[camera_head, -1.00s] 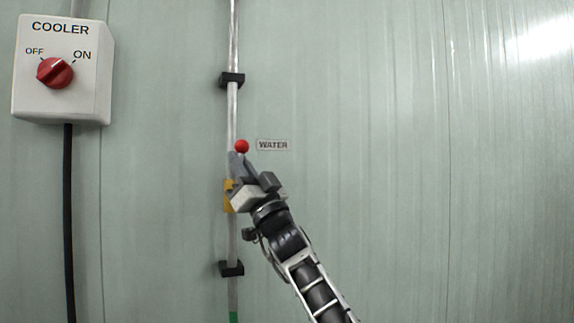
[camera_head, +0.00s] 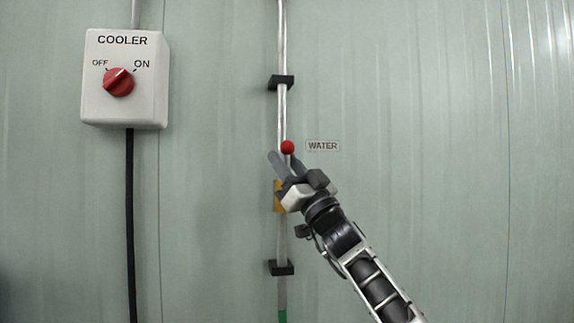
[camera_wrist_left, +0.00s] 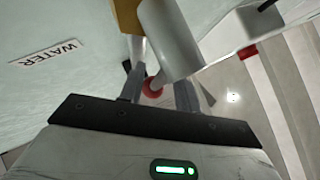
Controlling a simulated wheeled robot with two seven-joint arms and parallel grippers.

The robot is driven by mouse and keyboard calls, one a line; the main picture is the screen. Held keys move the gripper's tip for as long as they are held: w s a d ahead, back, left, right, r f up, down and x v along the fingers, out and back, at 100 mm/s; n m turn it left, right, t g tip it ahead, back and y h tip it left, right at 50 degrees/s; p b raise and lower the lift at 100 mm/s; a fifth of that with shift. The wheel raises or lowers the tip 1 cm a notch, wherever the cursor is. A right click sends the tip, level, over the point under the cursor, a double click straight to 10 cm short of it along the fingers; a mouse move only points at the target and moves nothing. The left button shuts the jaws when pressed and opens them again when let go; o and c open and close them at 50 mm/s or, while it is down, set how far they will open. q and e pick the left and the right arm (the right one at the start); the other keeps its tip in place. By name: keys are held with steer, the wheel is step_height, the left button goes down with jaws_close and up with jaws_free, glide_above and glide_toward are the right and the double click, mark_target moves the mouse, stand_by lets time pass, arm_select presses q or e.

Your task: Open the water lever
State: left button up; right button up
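The water lever shows as a red ball knob (camera_head: 287,147) in the head view, left of the WATER label (camera_head: 322,146). A yellow valve block (camera_head: 278,197) sits lower on the vertical pipe (camera_head: 282,112), partly hidden by my gripper. My left gripper (camera_head: 283,158) is open, with its fingers spread just below the knob. In the left wrist view the red knob (camera_wrist_left: 152,88) appears between the two fingers, at the end of a thick grey cylinder (camera_wrist_left: 168,38). I cannot tell whether the fingers touch it. My right gripper is not in view.
A white COOLER box (camera_head: 124,105) with a red dial (camera_head: 118,82) is on the wall at the left, with a black cable (camera_head: 130,220) below. Black clamps (camera_head: 281,82) hold the pipe. The wall to the right is bare.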

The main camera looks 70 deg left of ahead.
arm_select(q)
steer(key=shift+w+f, duration=0.1)
steer(key=shift+f, duration=0.05)
steer(key=shift+w+d+f, duration=0.1)
steer(key=shift+d+f, duration=0.05)
steer(key=shift+f, duration=0.05)
steer(key=v, duration=1.5)
steer(key=shift+d, duration=0.15)
